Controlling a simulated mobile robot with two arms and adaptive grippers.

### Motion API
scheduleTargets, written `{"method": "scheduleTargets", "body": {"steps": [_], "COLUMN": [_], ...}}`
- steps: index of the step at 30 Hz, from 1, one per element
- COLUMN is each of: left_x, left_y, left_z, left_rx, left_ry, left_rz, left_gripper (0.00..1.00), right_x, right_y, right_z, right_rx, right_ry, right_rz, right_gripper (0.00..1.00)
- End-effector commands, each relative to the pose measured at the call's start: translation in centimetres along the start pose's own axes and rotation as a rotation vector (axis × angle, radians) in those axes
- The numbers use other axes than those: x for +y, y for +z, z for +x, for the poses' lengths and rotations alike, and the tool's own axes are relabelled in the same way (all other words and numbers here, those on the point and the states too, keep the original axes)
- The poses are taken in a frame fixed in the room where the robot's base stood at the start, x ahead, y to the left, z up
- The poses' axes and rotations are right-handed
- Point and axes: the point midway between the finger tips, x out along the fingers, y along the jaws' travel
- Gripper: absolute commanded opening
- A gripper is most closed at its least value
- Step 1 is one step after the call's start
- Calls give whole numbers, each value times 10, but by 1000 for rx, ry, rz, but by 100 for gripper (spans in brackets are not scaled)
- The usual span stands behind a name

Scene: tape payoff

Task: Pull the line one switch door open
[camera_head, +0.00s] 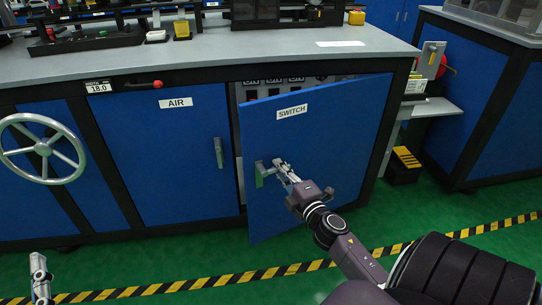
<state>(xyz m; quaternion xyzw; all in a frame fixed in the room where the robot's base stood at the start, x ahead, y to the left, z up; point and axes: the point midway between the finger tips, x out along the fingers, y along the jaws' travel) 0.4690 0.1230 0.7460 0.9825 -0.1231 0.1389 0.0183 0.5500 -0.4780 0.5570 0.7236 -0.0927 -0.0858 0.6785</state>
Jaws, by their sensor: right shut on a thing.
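The blue switch door (335,143), labelled SWITCH, stands part way open, swung out from its left edge and hinged on the right. Behind its top edge I see a grey panel (264,88) with dark switches and labels. My right gripper (282,168) is at the door's left side, shut on the door handle (262,170). The fingers hide part of the handle. At the bottom left a piece of my left arm (40,277) shows, and I cannot tell the state of its fingers.
The closed AIR door (171,153) with its handle is left of the switch door. A grey handwheel (43,148) is at far left. A black and yellow step (404,164) stands right of the cabinet. Green floor with striped tape (235,279) lies in front.

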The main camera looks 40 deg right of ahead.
Motion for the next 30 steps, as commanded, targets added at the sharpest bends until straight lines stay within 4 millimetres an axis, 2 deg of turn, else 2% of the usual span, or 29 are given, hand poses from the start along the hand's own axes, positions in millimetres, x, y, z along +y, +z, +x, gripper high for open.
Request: {"method": "scheduleTargets", "body": {"steps": [3,9,14,22,23,27,30], "left_x": [0,0,1,1,1,1,1], "left_y": [2,-4,-6,-6,-6,-6,-6], "left_z": [0,0,0,0,0,0,0], "left_rx": [-8,20,29,29,29,29,29], "left_ry": [0,1,2,1,1,2,2], "left_rz": [1,0,-1,-1,-1,-1,-1], "left_gripper": [40,40,40,40,40,40,40], "right_x": [-5,-3,-1,-1,-1,0,0], "right_y": [5,11,12,11,11,11,11], "right_z": [-28,-62,-71,-70,-70,-70,-70], "right_rx": [52,128,151,152,152,152,152], "right_ry": [-14,-16,-16,-15,-15,-14,-13], "right_rz": [-4,-2,-3,-2,-2,-2,-2], "right_gripper": [0,0,0,0,12,28,29]}}
